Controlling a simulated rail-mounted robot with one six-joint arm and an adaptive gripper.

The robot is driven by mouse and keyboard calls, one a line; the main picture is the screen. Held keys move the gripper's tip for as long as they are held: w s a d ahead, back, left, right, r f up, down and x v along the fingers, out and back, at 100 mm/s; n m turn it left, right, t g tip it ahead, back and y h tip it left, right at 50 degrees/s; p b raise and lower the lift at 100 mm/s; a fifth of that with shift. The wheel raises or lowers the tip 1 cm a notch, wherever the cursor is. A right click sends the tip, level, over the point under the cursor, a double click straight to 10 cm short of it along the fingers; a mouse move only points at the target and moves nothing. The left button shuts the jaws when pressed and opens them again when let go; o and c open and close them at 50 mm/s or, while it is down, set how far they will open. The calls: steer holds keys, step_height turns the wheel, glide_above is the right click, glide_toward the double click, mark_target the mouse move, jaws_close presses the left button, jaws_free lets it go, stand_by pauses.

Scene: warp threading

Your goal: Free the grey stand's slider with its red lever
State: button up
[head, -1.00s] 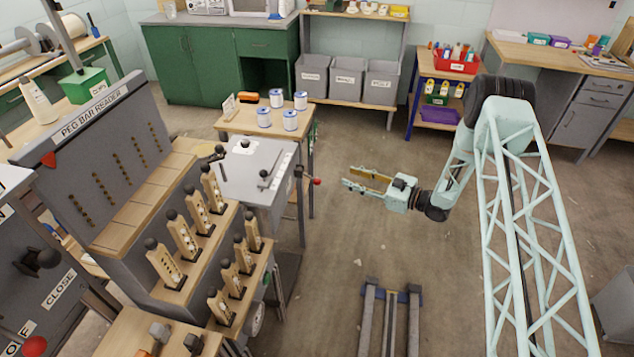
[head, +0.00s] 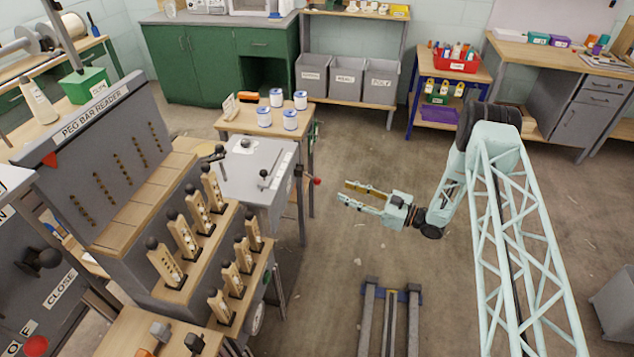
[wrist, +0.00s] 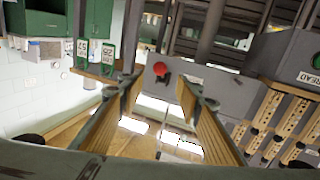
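The grey stand (head: 240,176) is left of centre in the head view, with a small dark handle on its sloped top. Its red-knobbed lever (head: 317,181) sticks out from the right side. The slider cannot be made out clearly. My gripper (head: 347,191) is to the right of the red knob, open and empty, with its fingertips pointing toward the stand and apart from the lever. In the wrist view, the red knob (wrist: 160,69) shows beyond the gap between my fingers (wrist: 160,100), against the grey stand's side.
A peg bar reader (head: 100,165) with several wooden peg bars stands left of the stand. A wooden table (head: 235,122) with several blue-and-white spools is behind it. Grey floor rails (head: 391,325) lie at the front. The floor around my gripper is clear.

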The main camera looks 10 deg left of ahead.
mark_target(317, 181)
steer(key=shift+b+x, duration=0.95)
steer(key=shift+x, duration=5.85)
steer(key=shift+c, duration=0.3)
jaws_close()
